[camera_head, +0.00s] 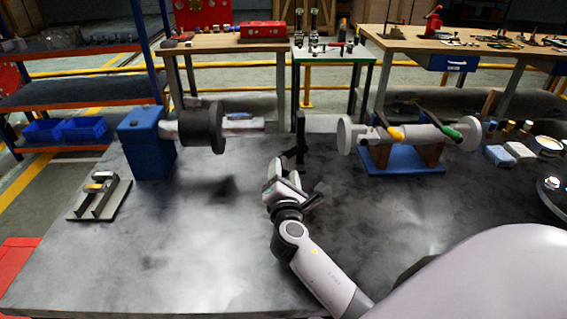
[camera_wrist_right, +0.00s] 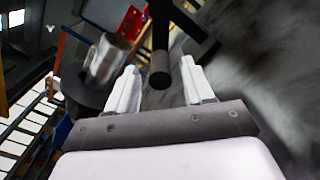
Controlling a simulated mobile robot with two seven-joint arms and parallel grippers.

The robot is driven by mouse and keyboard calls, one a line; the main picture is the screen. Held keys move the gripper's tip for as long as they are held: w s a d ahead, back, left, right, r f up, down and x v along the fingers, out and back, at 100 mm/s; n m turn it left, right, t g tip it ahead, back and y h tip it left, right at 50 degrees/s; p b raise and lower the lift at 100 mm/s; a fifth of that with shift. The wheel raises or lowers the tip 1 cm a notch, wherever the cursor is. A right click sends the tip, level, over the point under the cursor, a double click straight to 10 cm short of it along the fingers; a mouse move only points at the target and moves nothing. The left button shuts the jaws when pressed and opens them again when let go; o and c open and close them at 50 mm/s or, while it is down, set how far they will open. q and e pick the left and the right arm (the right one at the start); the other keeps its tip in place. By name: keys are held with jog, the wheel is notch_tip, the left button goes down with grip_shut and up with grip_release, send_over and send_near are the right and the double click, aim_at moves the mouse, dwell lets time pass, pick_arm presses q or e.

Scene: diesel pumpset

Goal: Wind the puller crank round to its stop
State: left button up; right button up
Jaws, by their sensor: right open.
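The puller crank (camera_head: 300,128) is a dark bar standing near the middle of the table, at the right of the shaft line from the blue block. In the right wrist view its dark arm (camera_wrist_right: 188,18) crosses the top, and its round handle (camera_wrist_right: 160,70) points toward my gripper. My right gripper (camera_head: 284,176) is below and in front of the crank. In the wrist view the gripper (camera_wrist_right: 163,88) is open, with the handle's end appearing between its two pale fingers; contact cannot be told. My left gripper is out of view.
A blue block (camera_head: 147,145) carries a cylinder with a dark disc (camera_head: 203,127) at left. A small plate with upright pieces (camera_head: 98,200) lies left. A shaft on a blue stand (camera_head: 400,162) is at right. The table's front left (camera_head: 170,255) is clear.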

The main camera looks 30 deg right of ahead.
aim_at(283, 164)
jog(key=shift+x, duration=1.85)
jog(key=shift+c, duration=0.4)
grip_shut()
